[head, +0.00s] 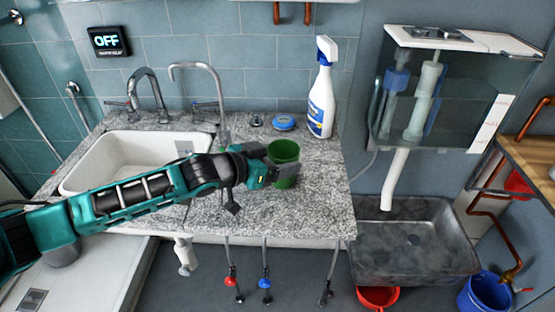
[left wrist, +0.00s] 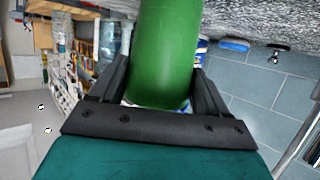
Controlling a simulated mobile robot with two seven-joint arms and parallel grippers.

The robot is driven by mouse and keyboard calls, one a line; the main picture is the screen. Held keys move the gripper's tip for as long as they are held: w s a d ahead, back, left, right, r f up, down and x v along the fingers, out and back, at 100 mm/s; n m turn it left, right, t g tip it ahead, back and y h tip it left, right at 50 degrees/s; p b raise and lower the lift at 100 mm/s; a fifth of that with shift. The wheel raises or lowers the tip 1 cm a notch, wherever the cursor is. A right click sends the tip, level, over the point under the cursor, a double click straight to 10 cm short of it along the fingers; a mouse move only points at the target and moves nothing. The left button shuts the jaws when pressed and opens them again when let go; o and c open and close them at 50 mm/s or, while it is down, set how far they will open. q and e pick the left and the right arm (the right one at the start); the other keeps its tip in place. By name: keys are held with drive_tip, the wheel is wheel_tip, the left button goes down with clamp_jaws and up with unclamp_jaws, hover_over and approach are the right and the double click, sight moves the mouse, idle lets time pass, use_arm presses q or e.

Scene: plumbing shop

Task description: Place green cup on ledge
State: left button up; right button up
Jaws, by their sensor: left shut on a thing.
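The green cup (head: 284,155) stands upright over the right part of the grey granite counter (head: 310,205), which is the surface under it. My left gripper (head: 268,168) reaches in from the left and is shut on the cup at its side. In the left wrist view the cup (left wrist: 167,50) fills the space between the two dark fingers (left wrist: 160,85). I cannot tell whether the cup's base touches the counter. My right gripper is in neither view. Which surface is the ledge is not clear from the pictures.
A white sink (head: 80,180) with taps lies left. A clear cistern (head: 450,100) hangs right, above a dark stone basin (head: 420,265). The counter's front right is bare.

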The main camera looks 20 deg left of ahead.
use_arm(q)
drive_tip(key=o, duration=1.1)
drive_tip(key=shift+f, duration=0.1)
drive_tip(key=shift+c, duration=0.2)
drive_tip(key=v, duration=1.2)
drive_tip(key=shift+r, duration=0.25)
drive_tip(key=shift+a, duration=0.1)
